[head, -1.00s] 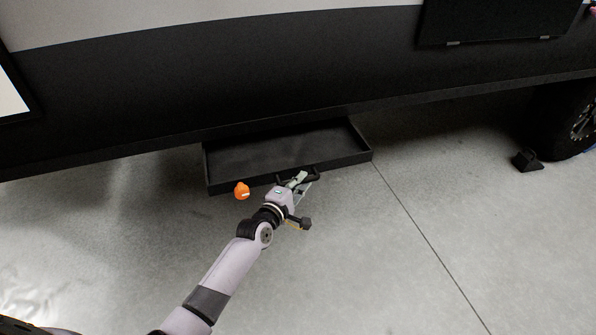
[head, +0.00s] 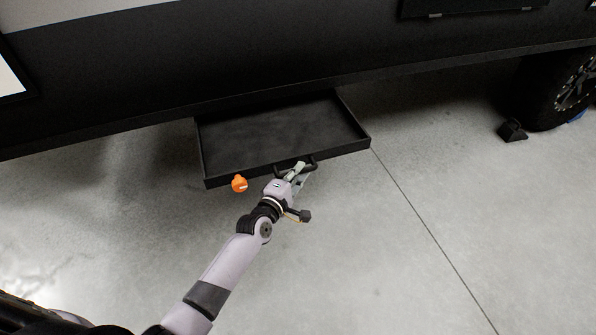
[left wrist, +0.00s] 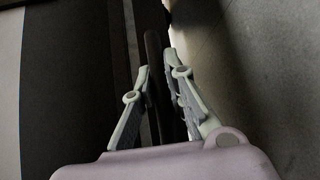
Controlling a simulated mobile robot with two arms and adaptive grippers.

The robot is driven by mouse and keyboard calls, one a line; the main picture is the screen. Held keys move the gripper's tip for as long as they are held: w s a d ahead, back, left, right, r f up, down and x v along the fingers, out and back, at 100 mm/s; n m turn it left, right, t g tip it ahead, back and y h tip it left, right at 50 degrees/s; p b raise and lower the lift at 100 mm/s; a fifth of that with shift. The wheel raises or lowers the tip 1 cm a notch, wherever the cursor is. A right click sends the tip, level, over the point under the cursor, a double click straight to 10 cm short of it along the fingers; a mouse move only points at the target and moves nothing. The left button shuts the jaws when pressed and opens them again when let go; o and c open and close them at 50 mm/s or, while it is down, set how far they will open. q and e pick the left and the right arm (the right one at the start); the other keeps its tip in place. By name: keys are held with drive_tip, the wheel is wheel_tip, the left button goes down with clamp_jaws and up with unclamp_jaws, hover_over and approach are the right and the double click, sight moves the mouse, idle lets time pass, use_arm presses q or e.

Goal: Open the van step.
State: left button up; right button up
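The van step (head: 280,133) is a shallow black tray-like drawer under the van's lower edge. It stands pulled out from under the van body. A black handle (head: 314,162) is on its front wall. My left gripper (head: 299,168) is at this handle, its fingers on either side of it. In the left wrist view, the two fingers (left wrist: 160,75) flank the dark handle bar (left wrist: 152,50), which runs between them. The gripper looks closed around the bar, though finger contact is partly hidden. My right gripper is not in view.
An orange object (head: 239,184) shows by the step's front left corner. A black wheel (head: 560,92) and a dark chock (head: 512,130) are at the right. The concrete floor in front of the step is clear.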

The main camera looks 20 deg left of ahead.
use_arm(q)
drive_tip(key=o, duration=0.5)
drive_tip(key=v, duration=1.2)
